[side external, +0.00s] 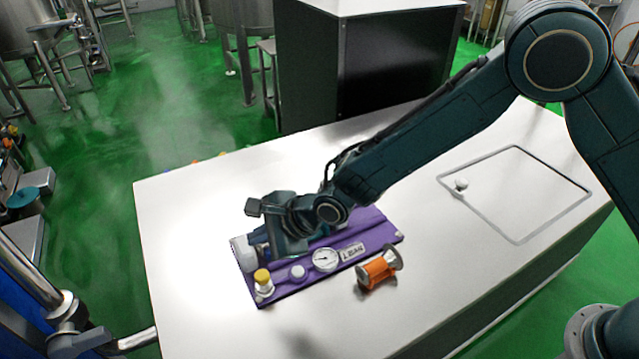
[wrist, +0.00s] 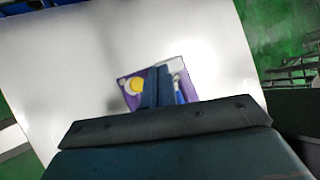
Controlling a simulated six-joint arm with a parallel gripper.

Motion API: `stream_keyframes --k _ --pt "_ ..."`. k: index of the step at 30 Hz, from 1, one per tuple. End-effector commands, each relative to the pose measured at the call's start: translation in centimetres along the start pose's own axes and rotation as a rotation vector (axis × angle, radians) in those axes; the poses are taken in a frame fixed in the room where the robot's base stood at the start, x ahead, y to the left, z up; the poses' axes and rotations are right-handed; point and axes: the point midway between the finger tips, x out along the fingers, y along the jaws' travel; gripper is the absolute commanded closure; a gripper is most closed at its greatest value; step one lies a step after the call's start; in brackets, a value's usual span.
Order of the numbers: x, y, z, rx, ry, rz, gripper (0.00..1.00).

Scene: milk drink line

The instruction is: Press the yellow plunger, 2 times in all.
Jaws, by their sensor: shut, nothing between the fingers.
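The yellow plunger (side external: 262,276) is a round yellow cap on a pale collar, near the front left corner of a purple board (side external: 268,298). Its yellow top also shows in the wrist view (wrist: 137,85), just left of my fingers. My gripper (side external: 284,250) is shut and empty. It hangs over the left part of the board, behind and to the right of the plunger, apart from it in the picture. The height of the fingertips above the board is hard to tell. My gripper also shows in the wrist view (wrist: 158,72) and hides the middle of the board.
The board also bears a white button (side external: 298,272), a round gauge (side external: 325,259), a label (side external: 352,251) and a white and blue part (side external: 243,253) at the left. An orange spool (side external: 378,270) lies in front. The white table (side external: 190,240) is clear to the left.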

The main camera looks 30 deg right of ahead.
Motion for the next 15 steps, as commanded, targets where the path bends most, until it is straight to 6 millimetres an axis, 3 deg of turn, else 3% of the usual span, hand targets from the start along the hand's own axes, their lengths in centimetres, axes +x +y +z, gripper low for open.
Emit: stream_keyframes --k 15 --pt "0.93 0.68 -0.68 0.0 0.002 0.002 1.0"
